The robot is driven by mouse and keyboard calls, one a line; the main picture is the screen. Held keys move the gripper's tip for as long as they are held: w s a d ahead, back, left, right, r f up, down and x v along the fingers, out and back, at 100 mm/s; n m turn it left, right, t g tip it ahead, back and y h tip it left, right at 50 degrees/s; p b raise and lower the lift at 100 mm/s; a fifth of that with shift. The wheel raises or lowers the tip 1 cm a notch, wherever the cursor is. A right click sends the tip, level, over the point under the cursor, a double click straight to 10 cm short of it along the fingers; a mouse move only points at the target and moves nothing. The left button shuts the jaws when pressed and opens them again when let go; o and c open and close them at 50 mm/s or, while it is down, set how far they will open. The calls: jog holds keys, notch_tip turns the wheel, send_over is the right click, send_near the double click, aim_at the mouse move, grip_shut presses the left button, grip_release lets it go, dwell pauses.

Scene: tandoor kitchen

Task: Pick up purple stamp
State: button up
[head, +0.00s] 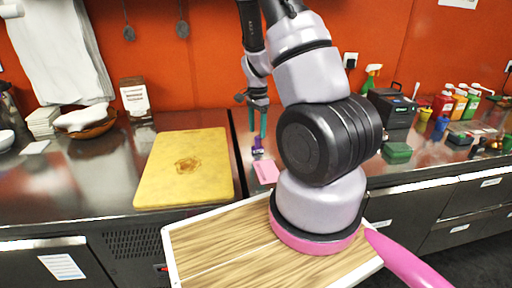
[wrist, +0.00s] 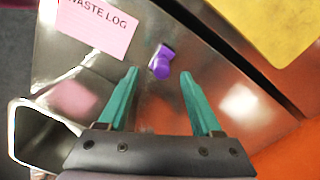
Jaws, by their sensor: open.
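The purple stamp (wrist: 161,62) is on the steel counter, just beyond and between the two green fingertips in the wrist view. In the head view the purple stamp (head: 258,146) shows small, right below my gripper's fingers. My gripper (wrist: 158,72) is open and empty, with the stamp apart from both fingers. In the head view my gripper (head: 257,130) points down at the counter, partly beside my large arm joint.
A pink "WASTE LOG" card (wrist: 96,27) lies close to the stamp. A yellow cutting board (head: 186,168) lies to the left. A black device (head: 392,106), a green box (head: 397,152) and bottles stand to the right. An orange wall (head: 215,75) rises behind the counter.

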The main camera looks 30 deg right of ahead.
aim_at(258, 137)
jog(key=shift+w+d+f, duration=0.1)
jog(key=shift+w+f, duration=0.05)
jog(key=shift+f, duration=1.35)
jog(key=shift+w+d+f, duration=0.1)
jog(key=shift+f, duration=1.4)
grip_shut()
